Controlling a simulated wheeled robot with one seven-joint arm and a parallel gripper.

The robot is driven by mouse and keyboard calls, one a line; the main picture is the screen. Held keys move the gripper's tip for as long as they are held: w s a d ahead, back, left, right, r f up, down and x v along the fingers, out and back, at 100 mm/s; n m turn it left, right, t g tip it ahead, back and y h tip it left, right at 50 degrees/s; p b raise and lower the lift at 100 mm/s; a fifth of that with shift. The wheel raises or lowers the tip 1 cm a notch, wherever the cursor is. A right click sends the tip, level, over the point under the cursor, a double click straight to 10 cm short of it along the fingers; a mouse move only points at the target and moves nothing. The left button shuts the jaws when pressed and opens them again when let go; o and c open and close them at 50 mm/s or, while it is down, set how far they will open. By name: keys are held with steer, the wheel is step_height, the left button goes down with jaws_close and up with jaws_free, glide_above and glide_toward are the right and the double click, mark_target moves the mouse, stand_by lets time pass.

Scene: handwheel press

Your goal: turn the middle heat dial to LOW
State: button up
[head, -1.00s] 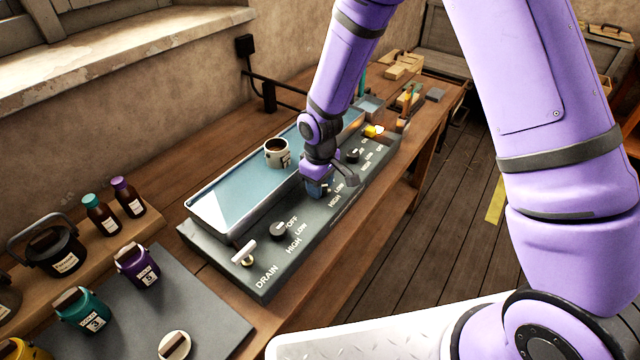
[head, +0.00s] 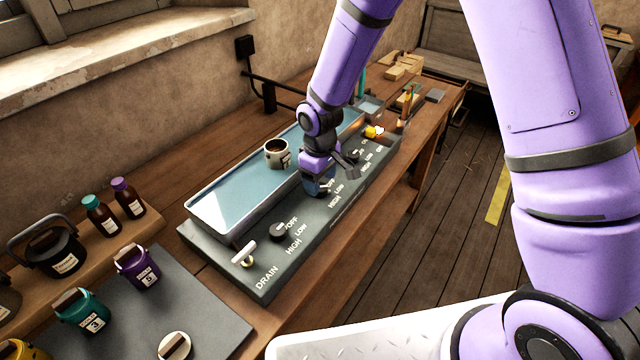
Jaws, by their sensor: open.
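The control panel (head: 262,268) runs along the front of a water-filled tray, with dials marked OFF, LOW and HIGH. The near heat dial (head: 279,231) is a dark knob beside its OFF mark. The middle heat dial is hidden behind my gripper; its LOW and HIGH lettering (head: 335,197) shows just to the right. The far heat dial (head: 354,154) is partly in view beyond my wrist. My gripper (head: 318,188) is open and points down at the middle dial's place. I cannot tell whether its fingers touch the dial.
A cup (head: 277,153) stands at the water tray (head: 232,195). The drain lever (head: 244,254) is at the panel's near end. Small jars and bottles (head: 138,266) stand at lower left. A yellow object (head: 372,132) lies beyond my wrist. The floor at right is clear.

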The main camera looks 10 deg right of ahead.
mark_target(320, 187)
step_height(320, 187, up, 9)
steer(key=shift+f, duration=0.2)
steer(key=shift+r, duration=0.1)
stand_by(0.4)
steer(key=s+d+r+m+t, duration=0.1)
steer(key=s+d+r+m, duration=0.1)
steer(key=s+d+r, duration=0.5)
steer(key=s+d+r+m+t, duration=0.15)
steer(key=d+r, duration=0.35)
steer(key=r, duration=0.6)
steer(key=s+d+r+m+t, duration=0.1)
steer(key=s+d+r, duration=0.3)
steer(key=s, duration=0.4)
steer(key=s+d+r+m+t, duration=0.1)
steer(key=s+d+r+m, duration=0.3)
steer(key=s, duration=0.5)
steer(key=shift+d+r+t, duration=0.2)
steer(key=shift+d+t, duration=0.15)
steer(key=shift+d, duration=0.1)
